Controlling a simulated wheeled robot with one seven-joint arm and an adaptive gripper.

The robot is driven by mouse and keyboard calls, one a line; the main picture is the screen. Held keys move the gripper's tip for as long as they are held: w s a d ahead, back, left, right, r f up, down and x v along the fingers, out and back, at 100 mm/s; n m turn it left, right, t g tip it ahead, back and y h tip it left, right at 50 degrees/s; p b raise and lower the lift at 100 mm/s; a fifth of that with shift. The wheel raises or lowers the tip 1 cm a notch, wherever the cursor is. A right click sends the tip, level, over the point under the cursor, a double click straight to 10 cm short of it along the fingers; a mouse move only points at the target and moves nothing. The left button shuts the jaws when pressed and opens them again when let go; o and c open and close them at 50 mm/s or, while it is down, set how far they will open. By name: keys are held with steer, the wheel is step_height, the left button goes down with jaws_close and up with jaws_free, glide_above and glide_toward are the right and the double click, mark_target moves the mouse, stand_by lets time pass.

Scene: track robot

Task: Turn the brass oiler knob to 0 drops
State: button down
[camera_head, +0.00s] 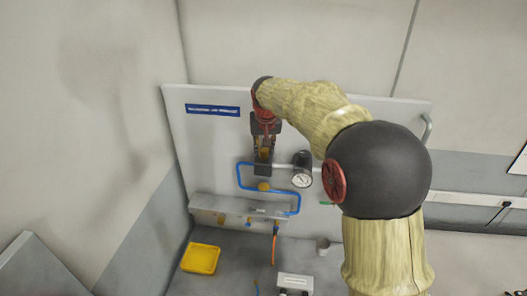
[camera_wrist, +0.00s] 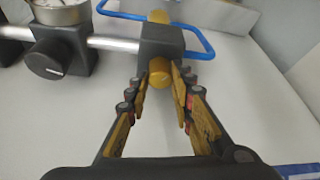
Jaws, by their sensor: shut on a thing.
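The brass oiler knob (camera_wrist: 158,73) sticks out of a dark block (camera_wrist: 161,39) on the panel in the wrist view. My gripper (camera_wrist: 163,82) is at the knob, with its fingertips closed on either side of it. In the head view my gripper (camera_head: 264,152) points down at the same dark block (camera_head: 262,169), and the knob is mostly hidden between the fingers. I cannot read any drop scale or marking on the knob in either view.
A pressure gauge (camera_head: 301,178) sits close right of the block. A blue tube loop (camera_head: 240,177) surrounds the block's lower part. A grey shelf (camera_head: 205,204) runs below. A yellow tray (camera_head: 201,259) and a small cup (camera_head: 322,245) stand lower down.

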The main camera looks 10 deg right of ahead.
steer(key=n+y, duration=0.1)
steer(key=n, duration=0.2)
steer(key=n+y+b, duration=0.1)
steer(key=n, duration=0.2)
steer(key=shift+d, duration=0.15)
stand_by(0.4)
steer(key=c, duration=1.6)
jaws_free()
steer(key=shift+o, duration=0.2)
steer(key=shift+r, duration=0.1)
steer(key=v, duration=1.1)
steer(key=shift+d+r, duration=0.25)
steer(key=shift+r, duration=0.15)
